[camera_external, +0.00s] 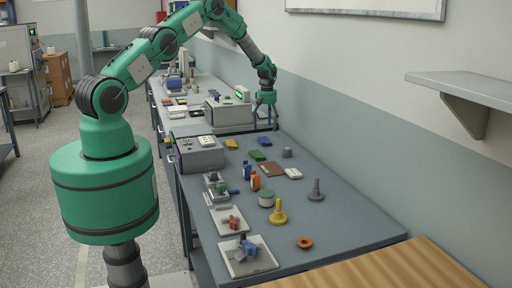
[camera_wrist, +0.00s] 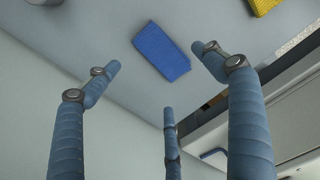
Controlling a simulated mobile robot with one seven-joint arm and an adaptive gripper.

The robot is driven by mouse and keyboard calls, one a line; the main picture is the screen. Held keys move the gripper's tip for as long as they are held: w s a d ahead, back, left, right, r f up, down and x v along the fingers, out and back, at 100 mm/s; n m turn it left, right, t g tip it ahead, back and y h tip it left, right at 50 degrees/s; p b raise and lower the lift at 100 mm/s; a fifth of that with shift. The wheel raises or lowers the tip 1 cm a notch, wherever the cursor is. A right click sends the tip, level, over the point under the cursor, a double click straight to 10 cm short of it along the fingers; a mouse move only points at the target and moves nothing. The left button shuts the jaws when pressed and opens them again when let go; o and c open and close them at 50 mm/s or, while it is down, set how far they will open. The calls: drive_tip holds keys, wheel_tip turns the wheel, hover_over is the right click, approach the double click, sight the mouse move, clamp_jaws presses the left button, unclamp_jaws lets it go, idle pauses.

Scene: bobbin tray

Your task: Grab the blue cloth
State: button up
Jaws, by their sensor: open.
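The blue cloth (camera_wrist: 161,52) is a small folded rectangle lying flat on the grey table. It shows in the wrist view at the upper middle, beyond and between my fingertips. In the external view the blue cloth (camera_external: 265,141) is a small patch near the back of the near table. My gripper (camera_external: 266,122) is above the table, close to the cloth and a little behind it. In the wrist view my gripper (camera_wrist: 155,75) has its fingers spread apart with nothing between them. The fingers do not touch the cloth.
A grey box (camera_external: 198,154) stands to the left. A machine with a green display (camera_external: 230,112) is beside my gripper. The wall is close on the right.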

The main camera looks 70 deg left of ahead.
sight(266, 138)
drive_tip(key=shift+f, duration=0.8)
drive_tip(key=shift+f, duration=0.15)
drive_tip(key=shift+s+d+f+p, duration=0.1)
drive_tip(key=shift+f+p, duration=0.05)
drive_tip(key=shift+f, duration=1.1)
drive_tip(key=shift+d+f+p, duration=0.1)
drive_tip(key=shift+f+p, duration=0.05)
drive_tip(key=shift+f, duration=1.05)
drive_tip(key=c, duration=1.1)
